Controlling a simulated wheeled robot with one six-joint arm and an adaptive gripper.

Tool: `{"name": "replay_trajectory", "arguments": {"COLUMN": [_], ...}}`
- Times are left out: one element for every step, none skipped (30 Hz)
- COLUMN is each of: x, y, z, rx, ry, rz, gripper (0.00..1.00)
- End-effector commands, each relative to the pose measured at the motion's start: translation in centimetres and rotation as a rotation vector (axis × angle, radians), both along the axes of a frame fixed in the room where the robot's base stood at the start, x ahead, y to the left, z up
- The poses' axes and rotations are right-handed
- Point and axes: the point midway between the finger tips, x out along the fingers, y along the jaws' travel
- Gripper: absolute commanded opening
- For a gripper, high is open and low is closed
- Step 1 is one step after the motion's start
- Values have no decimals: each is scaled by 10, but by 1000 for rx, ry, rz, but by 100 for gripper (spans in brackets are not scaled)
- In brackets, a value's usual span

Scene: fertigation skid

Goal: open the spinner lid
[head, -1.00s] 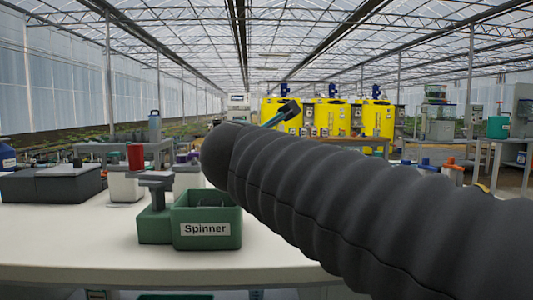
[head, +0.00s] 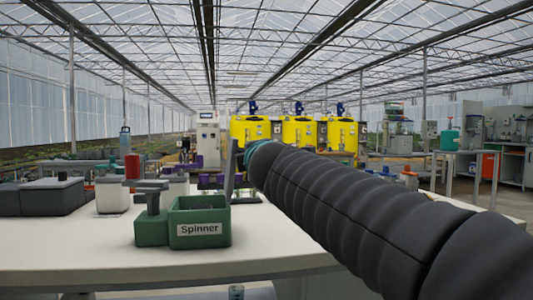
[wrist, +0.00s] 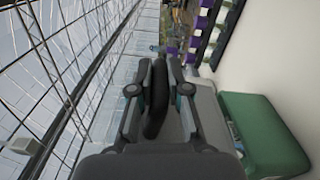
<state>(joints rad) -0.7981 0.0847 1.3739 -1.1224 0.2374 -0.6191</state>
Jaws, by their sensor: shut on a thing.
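The spinner is a green box (head: 199,229) labelled "Spinner" on the white bench in the head view, open at the top. Its grey lid (head: 229,168) stands steeply upright at the box's right rear, seen almost edge-on. In the wrist view the grey lid (wrist: 207,115) lies beside the green box (wrist: 262,130), close to its edge. My gripper (wrist: 158,95) is shut on the dark lid handle (wrist: 157,112), which runs between its fingers. In the head view my arm hides most of the gripper and the handle.
Left of the box stand a green block with a grey top (head: 151,220), a white container (head: 111,195) and a dark grey box (head: 52,196). Purple-topped items (head: 211,181) stand behind. The bench front is clear.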

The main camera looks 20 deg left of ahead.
Motion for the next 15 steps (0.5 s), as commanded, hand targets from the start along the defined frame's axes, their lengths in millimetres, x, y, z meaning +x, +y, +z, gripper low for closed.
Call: {"name": "replay_trajectory", "arguments": {"x": [1,1,2,2,3,3,3,4,4,4,4,4,4,4,5], "y": [2,1,1,0,0,-1,-1,-1,-2,-2,-2,-2,-2,-2,-3], "z": [-6,-6,-7,-7,-7,-7,-7,-7,-7,-7,-7,-7,-7,-7,-7], "rx": [-5,-5,-6,-6,-6,-7,-7,-7,-7,-7,-7,-7,-7,-8,-7], "ry": [6,6,7,7,7,6,7,7,7,7,7,7,7,6,7], "rz": [2,2,1,1,0,-1,-3,-3,-4,-4,-5,-5,-5,-5,-6], "gripper": [0,0,0,0,0,0,0,0,0,0,0,0,21,27,27]}}
